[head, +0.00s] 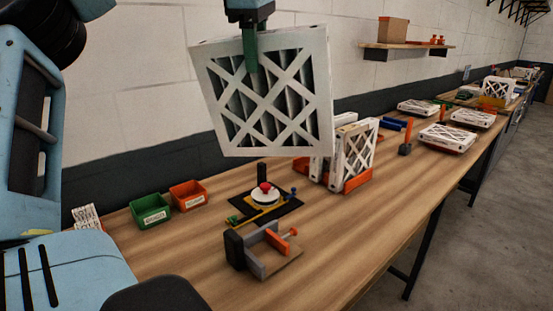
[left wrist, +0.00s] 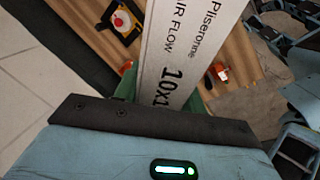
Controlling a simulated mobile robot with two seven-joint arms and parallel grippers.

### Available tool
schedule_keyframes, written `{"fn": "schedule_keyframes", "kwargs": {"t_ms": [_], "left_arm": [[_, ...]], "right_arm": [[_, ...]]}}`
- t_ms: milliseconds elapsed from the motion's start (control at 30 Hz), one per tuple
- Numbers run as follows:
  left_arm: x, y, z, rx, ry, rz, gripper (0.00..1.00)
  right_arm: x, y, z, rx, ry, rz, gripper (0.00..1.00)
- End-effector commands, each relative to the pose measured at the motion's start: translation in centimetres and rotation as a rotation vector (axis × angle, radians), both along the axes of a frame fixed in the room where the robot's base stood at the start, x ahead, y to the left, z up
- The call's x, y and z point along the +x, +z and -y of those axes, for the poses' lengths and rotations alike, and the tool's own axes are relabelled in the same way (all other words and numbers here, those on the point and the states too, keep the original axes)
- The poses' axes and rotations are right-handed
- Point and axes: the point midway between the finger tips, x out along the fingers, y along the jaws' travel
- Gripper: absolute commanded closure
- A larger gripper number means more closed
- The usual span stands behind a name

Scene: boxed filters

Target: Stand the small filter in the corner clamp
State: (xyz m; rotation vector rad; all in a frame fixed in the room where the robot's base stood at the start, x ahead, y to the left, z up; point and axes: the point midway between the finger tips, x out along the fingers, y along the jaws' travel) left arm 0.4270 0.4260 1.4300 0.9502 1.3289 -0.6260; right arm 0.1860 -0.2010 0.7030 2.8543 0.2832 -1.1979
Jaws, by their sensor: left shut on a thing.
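My left gripper (head: 252,50) hangs from the top of the head view, its green finger over the top edge of a white-framed filter (head: 305,95) with a lattice face. It is shut on this filter and holds it in the air, slightly tilted, above the table. In the left wrist view the filter's printed edge (left wrist: 180,50) runs up from between the green fingers. The corner clamp (head: 265,248), grey and black with an orange screw handle on a wooden base, stands empty on the table below the filter. My right gripper is not in view.
A black fixture with a red knob (head: 265,187) stands behind the clamp. Green (head: 150,210) and orange (head: 188,194) bins are at left. Upright filters (head: 355,155) sit in an orange rack (head: 358,180) at right. The wooden table (head: 340,225) is clear right of the clamp.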

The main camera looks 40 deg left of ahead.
Motion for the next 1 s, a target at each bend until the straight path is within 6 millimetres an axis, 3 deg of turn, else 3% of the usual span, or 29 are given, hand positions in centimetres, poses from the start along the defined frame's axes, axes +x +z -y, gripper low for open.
{"fn": "schedule_keyframes", "kwargs": {"t_ms": [167, 1000], "left_arm": [[0.5, -1.4, 0.5, 0.002, 0.144, -0.020, 0.96], [1.7, -10.9, 3.7, -0.096, 1.378, -0.119, 0.96]], "right_arm": [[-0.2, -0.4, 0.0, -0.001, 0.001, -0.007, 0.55], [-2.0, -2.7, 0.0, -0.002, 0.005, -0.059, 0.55]]}}
